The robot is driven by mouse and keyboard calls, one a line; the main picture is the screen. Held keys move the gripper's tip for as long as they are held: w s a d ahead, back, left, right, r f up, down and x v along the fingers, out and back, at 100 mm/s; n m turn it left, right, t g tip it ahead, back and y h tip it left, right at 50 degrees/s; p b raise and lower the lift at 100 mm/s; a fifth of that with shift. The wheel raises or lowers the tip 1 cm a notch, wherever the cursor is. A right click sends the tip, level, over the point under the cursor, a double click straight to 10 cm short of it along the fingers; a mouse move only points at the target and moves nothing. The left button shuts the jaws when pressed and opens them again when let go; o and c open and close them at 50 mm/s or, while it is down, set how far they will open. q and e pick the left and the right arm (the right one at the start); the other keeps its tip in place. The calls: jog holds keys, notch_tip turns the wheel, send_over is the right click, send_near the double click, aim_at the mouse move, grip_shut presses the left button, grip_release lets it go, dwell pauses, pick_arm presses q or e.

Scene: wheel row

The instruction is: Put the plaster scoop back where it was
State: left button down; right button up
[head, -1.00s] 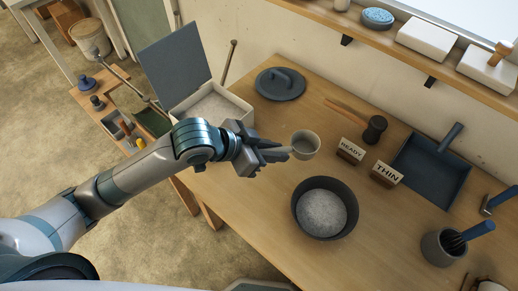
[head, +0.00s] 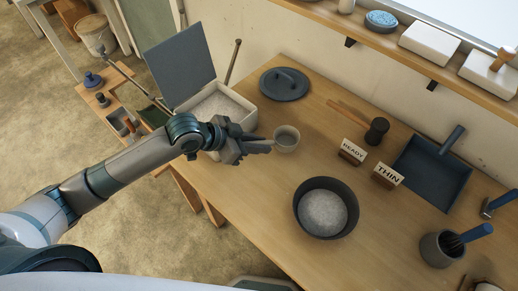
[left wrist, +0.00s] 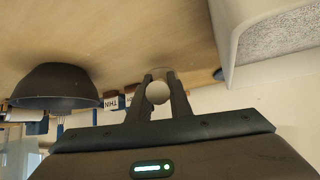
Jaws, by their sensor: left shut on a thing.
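The plaster scoop (head: 286,139) is a small grey cup at the tip of my left gripper (head: 267,146). The gripper is shut on it and holds it over the table beside the plaster bin. In the left wrist view a pale round part of the scoop (left wrist: 157,93) shows between the two fingers (left wrist: 159,88); most of the scoop is hidden there. The open plaster bin (head: 246,122), with white powder and its grey lid (head: 180,62) raised, stands left of the scoop. Its pale wall (left wrist: 228,35) also shows in the left wrist view. My right gripper is not in view.
A dark bowl of pale plaster (head: 299,212) stands in front of the scoop. READY (head: 352,150) and THIN (head: 388,177) signs, a mallet (head: 376,131), a dustpan (head: 431,168) and a tool pot (head: 435,250) are to the right. A round grey lid (head: 284,84) lies behind.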

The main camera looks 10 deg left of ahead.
pick_arm(q)
notch_tip(320, 180, down, 3)
jog(key=shift+r+p, duration=0.1)
jog(key=shift+p, duration=0.25)
jog(key=shift+f, duration=0.3)
jog(key=c, duration=1.6)
grip_release()
jog(key=shift+r, duration=0.1)
jog(key=b+v, duration=0.2)
jog(key=v, duration=1)
